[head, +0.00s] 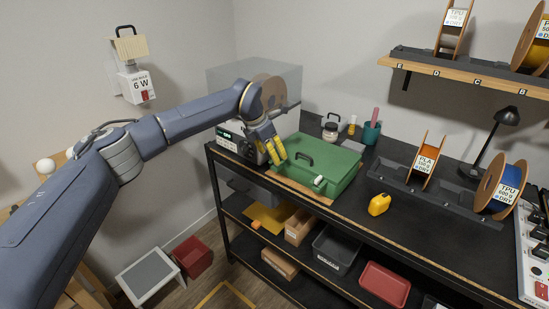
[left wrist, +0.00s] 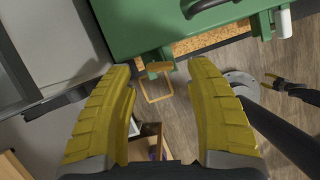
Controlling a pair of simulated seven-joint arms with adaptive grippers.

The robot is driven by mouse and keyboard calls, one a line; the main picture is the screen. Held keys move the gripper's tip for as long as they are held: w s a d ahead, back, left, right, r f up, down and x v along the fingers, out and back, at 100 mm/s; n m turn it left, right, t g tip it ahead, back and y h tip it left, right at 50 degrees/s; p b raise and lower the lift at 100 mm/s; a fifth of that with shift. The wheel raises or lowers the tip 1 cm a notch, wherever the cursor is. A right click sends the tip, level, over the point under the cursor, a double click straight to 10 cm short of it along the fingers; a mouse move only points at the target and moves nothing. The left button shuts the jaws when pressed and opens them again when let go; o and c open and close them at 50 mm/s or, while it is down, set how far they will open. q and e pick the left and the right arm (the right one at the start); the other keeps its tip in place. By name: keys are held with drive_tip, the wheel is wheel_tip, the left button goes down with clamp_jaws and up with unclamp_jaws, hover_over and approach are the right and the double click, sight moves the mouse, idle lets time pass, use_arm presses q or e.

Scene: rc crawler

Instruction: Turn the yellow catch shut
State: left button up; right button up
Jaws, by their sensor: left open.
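The green case (head: 325,160) lies lid down on the bench, its dark handle on top. It fills the top of the left wrist view (left wrist: 130,25). The yellow catch (left wrist: 160,67) shows there as a small tab at a green bracket on the case's front edge; in the head view my gripper seems to hide it. A white catch (left wrist: 283,22) is farther right along that edge. My left gripper (head: 274,160) is at the case's left front. Its yellow fingers are open (left wrist: 161,72), one either side of the catch, with visible gaps. A small dark, yellow-tipped part (left wrist: 272,82) may be my right gripper.
A boxy device (head: 236,140) with a clear cover and a spool stands close left of the case. Shelves with bins (head: 335,247) lie below. Bare bench is in front of the rack.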

use_arm(q)
drive_tip(key=shift+x, duration=1.3)
drive_tip(key=shift+c, duration=0.5)
clamp_jaws()
